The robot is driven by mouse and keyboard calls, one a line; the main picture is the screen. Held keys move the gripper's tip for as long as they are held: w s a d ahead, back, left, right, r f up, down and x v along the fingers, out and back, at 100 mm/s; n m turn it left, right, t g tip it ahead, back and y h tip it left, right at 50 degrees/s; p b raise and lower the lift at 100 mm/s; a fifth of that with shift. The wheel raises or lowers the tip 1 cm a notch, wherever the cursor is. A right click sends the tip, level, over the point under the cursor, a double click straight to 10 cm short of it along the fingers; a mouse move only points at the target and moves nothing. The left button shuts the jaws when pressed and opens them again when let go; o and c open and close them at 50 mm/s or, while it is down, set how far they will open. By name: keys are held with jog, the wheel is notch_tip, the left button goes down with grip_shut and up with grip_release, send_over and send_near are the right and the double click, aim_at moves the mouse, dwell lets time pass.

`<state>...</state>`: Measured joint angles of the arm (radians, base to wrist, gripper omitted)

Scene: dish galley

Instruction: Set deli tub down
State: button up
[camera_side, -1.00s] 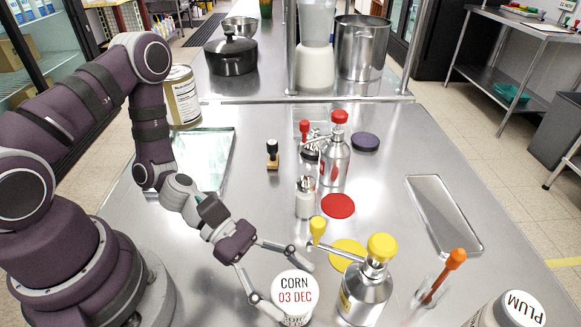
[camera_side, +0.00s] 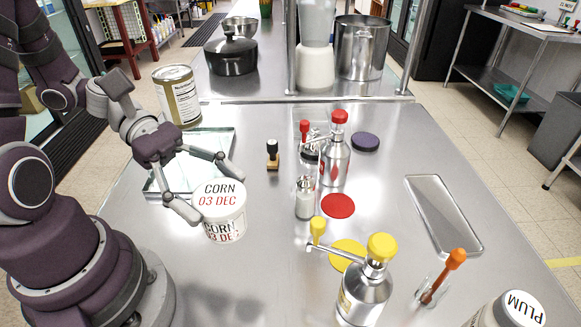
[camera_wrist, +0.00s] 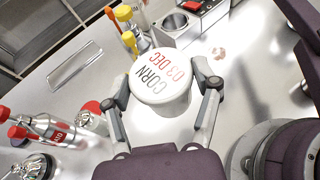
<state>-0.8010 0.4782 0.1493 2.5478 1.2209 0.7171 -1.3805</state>
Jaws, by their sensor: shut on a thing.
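The deli tub (camera_side: 222,222) is white, with a lid and side label reading CORN 03 DEC. My gripper (camera_side: 213,195) is shut on it, one finger on each side. In the side view the tub looks upright and appears held above the counter, left of the middle. In the wrist view the tub (camera_wrist: 160,78) sits between both fingers of my gripper (camera_wrist: 163,95), its lid toward the camera. The tub's underside cannot be seen.
A shallow metal tray (camera_side: 160,182) lies behind my gripper, with a large can (camera_side: 178,97) beyond it. A stamp (camera_side: 272,155), a red-topped bottle (camera_side: 335,160) and a yellow-topped bottle (camera_side: 366,290) stand to the right. A PLUM tub (camera_side: 508,312) is front right.

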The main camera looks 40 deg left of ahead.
notch_tip(320, 180, up, 2)
jog(key=shift+w, duration=0.1)
jog(key=w+d+f+n+t+y, duration=0.1)
jog(key=w+d+n+t+y, duration=0.2)
jog(key=w, duration=0.6)
jog(key=w+d+f+n+t+y, duration=0.1)
jog(key=w+n+t, duration=0.3)
jog(key=w, duration=0.5)
jog(key=w+d+f+n+t+y, duration=0.1)
jog(key=w+d+f+n+t, duration=0.15)
jog(key=d, duration=0.35)
jog(key=shift+m+g+y, duration=0.25)
jog(key=shift+g+y, duration=0.05)
jog(key=shift+g, duration=0.15)
jog(key=f, duration=0.9)
jog(key=shift+w+d+f, duration=0.2)
jog(key=shift+w+f, duration=0.2)
jog(key=o, duration=1.2)
